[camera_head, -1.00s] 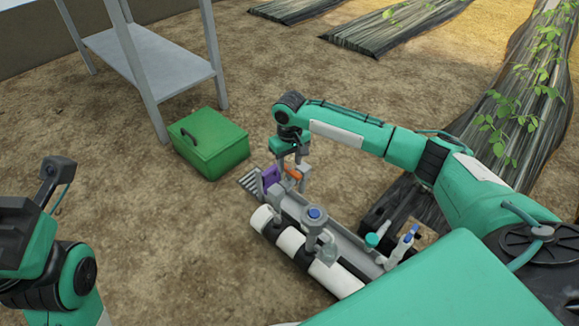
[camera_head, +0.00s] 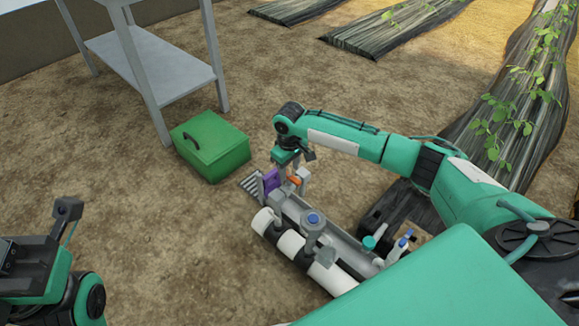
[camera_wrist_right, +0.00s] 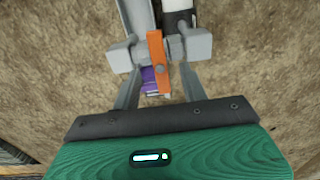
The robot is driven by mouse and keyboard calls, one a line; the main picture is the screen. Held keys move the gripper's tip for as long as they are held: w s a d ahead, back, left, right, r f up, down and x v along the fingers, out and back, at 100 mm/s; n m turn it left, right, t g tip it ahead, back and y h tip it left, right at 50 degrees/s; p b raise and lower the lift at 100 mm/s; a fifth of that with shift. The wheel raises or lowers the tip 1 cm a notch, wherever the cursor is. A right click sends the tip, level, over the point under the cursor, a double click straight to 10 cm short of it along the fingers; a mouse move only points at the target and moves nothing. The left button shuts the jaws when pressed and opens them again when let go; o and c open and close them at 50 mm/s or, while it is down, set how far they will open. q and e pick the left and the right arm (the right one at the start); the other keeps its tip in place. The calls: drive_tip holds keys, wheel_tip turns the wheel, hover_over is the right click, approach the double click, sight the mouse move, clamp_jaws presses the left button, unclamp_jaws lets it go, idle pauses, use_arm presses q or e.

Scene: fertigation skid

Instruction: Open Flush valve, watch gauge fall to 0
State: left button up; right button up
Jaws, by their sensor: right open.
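The fertigation skid (camera_head: 342,281) has a white pipe, a grey channel and several fittings. At its far end an orange lever (camera_head: 294,181) sits beside a purple part (camera_head: 271,180). My right gripper (camera_head: 293,177) is over that end. A blue-topped fitting (camera_head: 313,219) stands on the pipe. I cannot make out a gauge reading.
A green box (camera_head: 211,147) stands on the soil left of the skid's far end. A grey metal table (camera_head: 155,68) is behind it. Blue and teal fittings (camera_head: 370,242) stand at the skid's near end. Bare soil lies to the left.

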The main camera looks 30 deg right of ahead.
sight(289, 175)
drive_tip(key=shift+f, duration=0.1)
drive_tip(key=shift+f, duration=2.15)
drive_tip(key=shift+c, duration=0.2)
